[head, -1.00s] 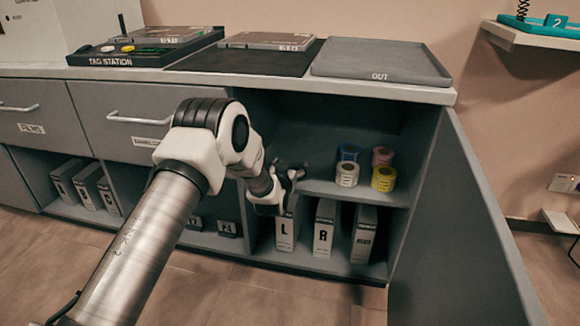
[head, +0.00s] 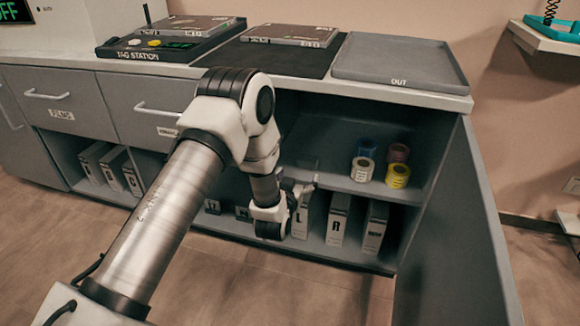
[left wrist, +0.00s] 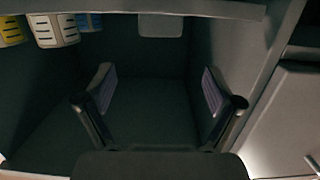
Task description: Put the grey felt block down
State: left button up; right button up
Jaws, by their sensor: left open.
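The grey felt block appears to be the pale grey block (left wrist: 160,25) at the top middle of the left wrist view. It rests at the shelf edge, beside the tape rolls, and nothing holds it. In the head view it is too faint beyond my arm to be sure of. My left gripper (head: 298,203) is in front of the open cabinet, just below the shelf edge and left of the binder marked L. In the left wrist view its two fingers (left wrist: 160,97) are wide apart with nothing between them, and clear of the block. My right gripper is not in view.
Several tape rolls (head: 362,168) stand on the cabinet shelf (head: 335,180). Binders marked L (head: 304,218) and R (head: 338,220) stand below. An open cabinet door (head: 455,235) blocks the right side. The OUT tray (head: 400,60) on the counter is empty.

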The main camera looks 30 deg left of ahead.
pick_arm(q)
jog(key=s+d+f+m+g+h, duration=0.1)
jog(key=s+d+f+g, duration=0.2)
jog(key=s+f, duration=0.45)
jog(key=s+d+f+g+h, duration=0.1)
jog(key=s+d+f+g, duration=0.1)
jog(key=s+f+g, duration=0.5)
jog(key=s+d+f+m+h, duration=0.1)
jog(key=s+d+f, duration=0.3)
jog(key=s, duration=0.6)
jog(key=s+f+g+h, duration=0.1)
jog(key=s+g, duration=0.2)
jog(key=s, duration=0.5)
jog(key=s+f+g, duration=0.2)
jog(key=s+g, duration=0.1)
jog(key=s, duration=0.5)
notch_tip(320, 180, up, 40)
jog(key=p, duration=4)
jog(key=shift+w+d+r, duration=0.2)
jog(key=shift+d, duration=0.15)
